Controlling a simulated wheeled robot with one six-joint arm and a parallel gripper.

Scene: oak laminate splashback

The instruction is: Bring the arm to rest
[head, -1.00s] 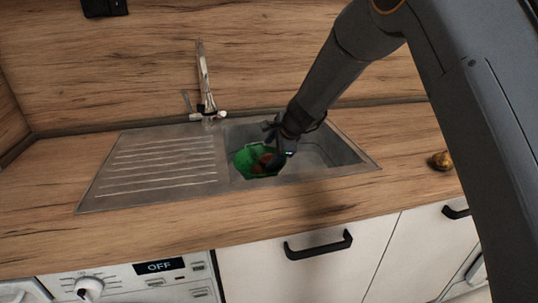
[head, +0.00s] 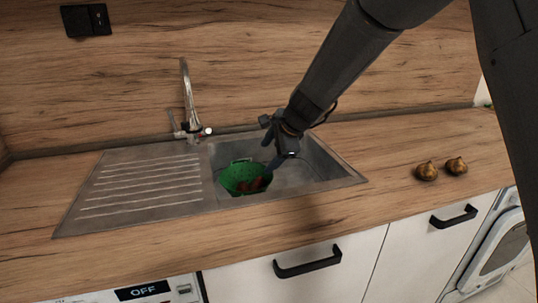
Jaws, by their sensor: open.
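My gripper (head: 272,148) hangs from my arm over the sink basin, just above and to the right of a green colander (head: 232,179). It is open, and I see nothing held in it. The green colander sits in the sink basin (head: 318,167) and holds some reddish-brown items (head: 254,184). Part of the colander's right side is hidden behind the gripper's fingers.
The ribbed metal drainboard (head: 130,190) lies left of the basin, with a tall tap (head: 188,95) behind. Two brown onion-like items (head: 427,171) (head: 456,166) rest on the wooden counter to the right. A drawer handle (head: 307,262) sticks out in front.

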